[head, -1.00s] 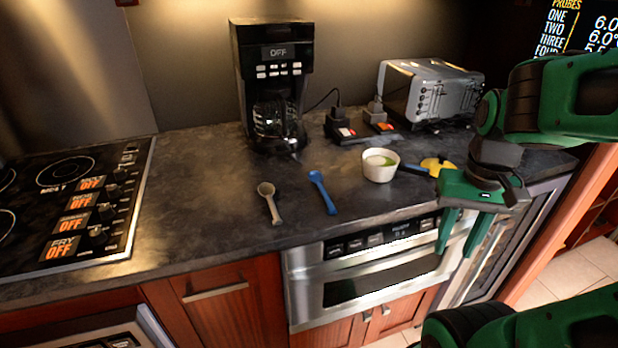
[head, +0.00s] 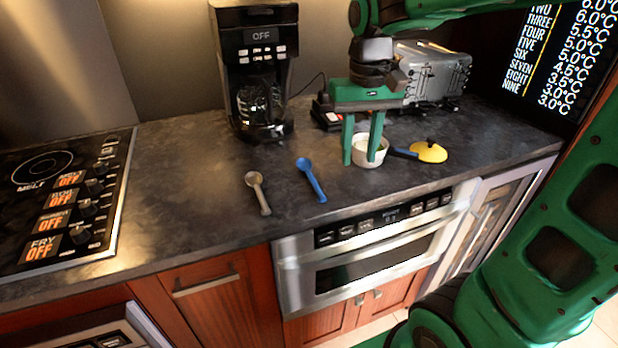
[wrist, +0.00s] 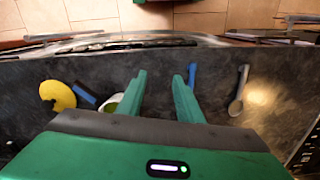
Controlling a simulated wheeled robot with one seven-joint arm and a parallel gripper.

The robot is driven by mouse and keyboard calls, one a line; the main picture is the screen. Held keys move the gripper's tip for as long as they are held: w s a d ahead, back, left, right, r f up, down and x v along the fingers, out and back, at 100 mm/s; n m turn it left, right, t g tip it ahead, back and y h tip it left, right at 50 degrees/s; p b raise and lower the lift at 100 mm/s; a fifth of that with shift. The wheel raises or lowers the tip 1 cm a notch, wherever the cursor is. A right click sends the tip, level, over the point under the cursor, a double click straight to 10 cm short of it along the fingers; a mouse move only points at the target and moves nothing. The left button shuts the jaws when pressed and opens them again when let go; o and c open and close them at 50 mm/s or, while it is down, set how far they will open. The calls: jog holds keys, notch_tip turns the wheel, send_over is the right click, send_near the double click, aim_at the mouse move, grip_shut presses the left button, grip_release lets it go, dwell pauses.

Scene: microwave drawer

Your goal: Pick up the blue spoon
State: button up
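The blue spoon (head: 311,180) lies on the dark counter, its bowl toward the back and its handle toward the front edge. It also shows in the wrist view (wrist: 192,74), just beyond the right fingertip and partly hidden by that finger. My gripper (head: 361,164) is open and empty, fingers pointing down, in front of the white bowl and to the right of the blue spoon in the head view. In the wrist view my gripper (wrist: 158,75) shows a clear gap between its fingers with bare counter behind.
A grey spoon (head: 258,192) lies left of the blue one. The white bowl (head: 369,158) and a yellow-and-blue utensil (head: 429,152) are to the right. A coffee maker (head: 256,70) and toaster (head: 432,75) stand behind. The counter around the blue spoon is clear.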

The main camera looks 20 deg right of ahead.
jog(key=r+n, duration=0.1)
jog(key=n, duration=0.1)
send_over(316, 184)
jog(key=f, duration=0.5)
jog(key=shift+w+a, duration=0.15)
jog(key=shift+w, duration=0.05)
jog(key=shift+s+f, duration=0.15)
jog(key=shift+f, duration=1.15)
jog(key=shift+s+f, duration=0.1)
jog(key=shift+f, duration=1.2)
jog(key=shift+f, duration=0.1)
grip_shut()
